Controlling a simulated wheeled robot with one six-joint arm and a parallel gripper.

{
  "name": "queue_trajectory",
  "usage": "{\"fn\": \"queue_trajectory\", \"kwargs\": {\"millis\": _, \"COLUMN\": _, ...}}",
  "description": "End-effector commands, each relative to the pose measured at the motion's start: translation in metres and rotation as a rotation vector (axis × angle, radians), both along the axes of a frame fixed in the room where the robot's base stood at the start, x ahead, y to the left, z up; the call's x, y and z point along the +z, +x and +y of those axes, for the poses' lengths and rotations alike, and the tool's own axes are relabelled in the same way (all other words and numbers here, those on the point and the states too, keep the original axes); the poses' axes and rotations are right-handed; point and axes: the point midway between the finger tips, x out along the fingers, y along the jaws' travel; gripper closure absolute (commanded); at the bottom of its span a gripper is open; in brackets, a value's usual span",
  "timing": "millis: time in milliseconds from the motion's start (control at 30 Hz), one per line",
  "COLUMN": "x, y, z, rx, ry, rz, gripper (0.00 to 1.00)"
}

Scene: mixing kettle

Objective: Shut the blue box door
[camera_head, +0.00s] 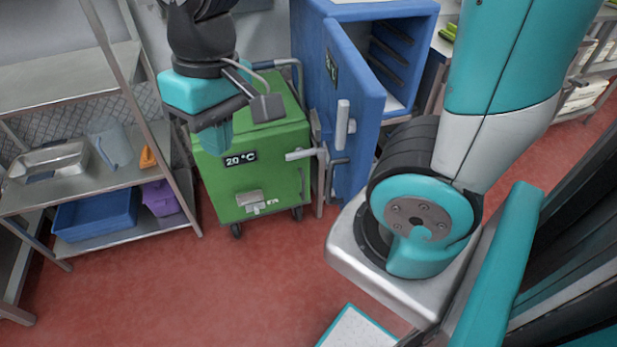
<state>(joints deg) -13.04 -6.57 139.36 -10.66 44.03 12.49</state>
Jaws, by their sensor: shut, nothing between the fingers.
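The blue box (373,12) stands at the upper middle, with dark shelf rails showing in its open interior. Its blue door (352,100) stands open and swung out toward me, with a white handle (343,122) on its outer face. My gripper (214,138) is at the upper left, in front of the green box in the picture and left of the blue door, apart from it. It is shut and empty.
A green wheeled box (277,173) marked 20 °C stands left of the blue door, with its latch near the door's edge. A metal rack (110,178) with a blue tub (95,215) and a jug (110,143) stands at the left. Red floor in front is clear.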

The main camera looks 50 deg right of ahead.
Motion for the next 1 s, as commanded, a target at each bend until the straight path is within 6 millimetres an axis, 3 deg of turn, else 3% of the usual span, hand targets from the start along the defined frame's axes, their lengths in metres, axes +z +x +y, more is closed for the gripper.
{"fn": "queue_trajectory", "kwargs": {"millis": 33, "x": -0.053, "y": 0.024, "z": -0.023, "rx": -0.177, "ry": -0.086, "rz": 0.041, "gripper": 1.0}}
{"fn": "queue_trajectory", "kwargs": {"millis": 100, "x": -0.095, "y": 0.052, "z": -0.06, "rx": -0.45, "ry": -0.218, "rz": 0.075, "gripper": 1.0}}
{"fn": "queue_trajectory", "kwargs": {"millis": 200, "x": -0.147, "y": 0.079, "z": -0.112, "rx": -0.821, "ry": -0.405, "rz": 0.096, "gripper": 1.0}}
{"fn": "queue_trajectory", "kwargs": {"millis": 300, "x": -0.186, "y": 0.093, "z": -0.154, "rx": -1.129, "ry": -0.572, "rz": 0.085, "gripper": 1.0}}
{"fn": "queue_trajectory", "kwargs": {"millis": 400, "x": -0.21, "y": 0.098, "z": -0.182, "rx": -1.35, "ry": -0.697, "rz": 0.057, "gripper": 1.0}}
{"fn": "queue_trajectory", "kwargs": {"millis": 533, "x": -0.223, "y": 0.099, "z": -0.199, "rx": -1.503, "ry": -0.788, "rz": 0.026, "gripper": 1.0}}
{"fn": "queue_trajectory", "kwargs": {"millis": 767, "x": -0.241, "y": 0.09, "z": -0.214, "rx": -1.538, "ry": -0.811, "rz": 0.017, "gripper": 1.0}}
{"fn": "queue_trajectory", "kwargs": {"millis": 1000, "x": -0.283, "y": 0.071, "z": -0.237, "rx": -1.534, "ry": -0.811, "rz": 0.02, "gripper": 1.0}}
